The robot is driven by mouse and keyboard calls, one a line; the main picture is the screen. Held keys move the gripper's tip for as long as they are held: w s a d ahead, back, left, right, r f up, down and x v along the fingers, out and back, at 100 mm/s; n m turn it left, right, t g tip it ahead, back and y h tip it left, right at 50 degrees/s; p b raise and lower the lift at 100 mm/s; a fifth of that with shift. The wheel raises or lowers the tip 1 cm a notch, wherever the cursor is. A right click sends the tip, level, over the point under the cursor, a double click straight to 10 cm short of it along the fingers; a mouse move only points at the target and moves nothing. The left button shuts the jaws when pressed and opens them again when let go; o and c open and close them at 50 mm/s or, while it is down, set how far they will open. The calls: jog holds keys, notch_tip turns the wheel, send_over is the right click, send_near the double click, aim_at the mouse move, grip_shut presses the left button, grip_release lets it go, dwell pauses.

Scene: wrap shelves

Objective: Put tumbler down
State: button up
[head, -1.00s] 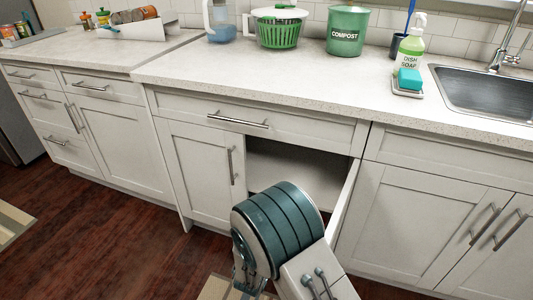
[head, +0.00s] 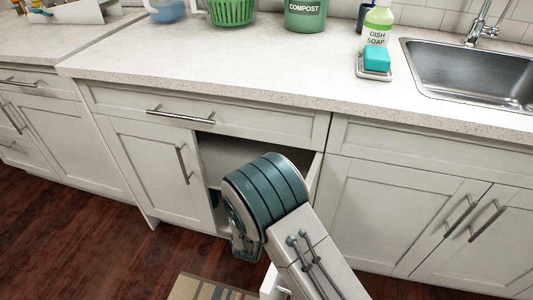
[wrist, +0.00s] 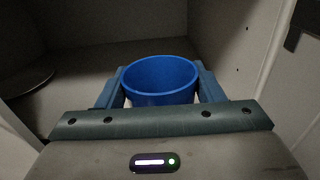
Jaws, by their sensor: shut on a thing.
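The tumbler (wrist: 160,98) is blue and round with an open top, and it shows in the wrist view between the two fingers of my gripper (wrist: 160,86). The gripper is shut on it, with one finger on each side. The tumbler looks upright, inside a dim cabinet. Whether its base touches the cabinet floor is hidden by the gripper body. In the head view my arm reaches into the open lower cabinet (head: 232,150) and hides both gripper and tumbler.
A dark round item (wrist: 25,77) stands at the left inside the cabinet. The cabinet's pale right wall (wrist: 238,50) is close to the right finger. The cabinet floor behind the tumbler looks clear. Above are the counter (head: 215,85) and a closed drawer (head: 200,113).

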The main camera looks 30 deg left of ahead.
jog(key=w+a+f+b, duration=0.1)
jog(key=w, duration=0.3)
jog(key=w+a+f+b, duration=0.1)
jog(key=w+a, duration=0.1)
jog(key=w, duration=0.2)
jog(key=w+a+f+b, duration=0.1)
jog(key=w, duration=0.4)
jog(key=shift+a+f+b, duration=0.35)
jog(key=shift+a+b, duration=0.05)
jog(key=shift+r, duration=0.1)
jog(key=shift+f, duration=0.2)
jog(key=o, duration=1.1)
jog(key=shift+c, duration=0.2)
jog(key=shift+r, duration=0.1)
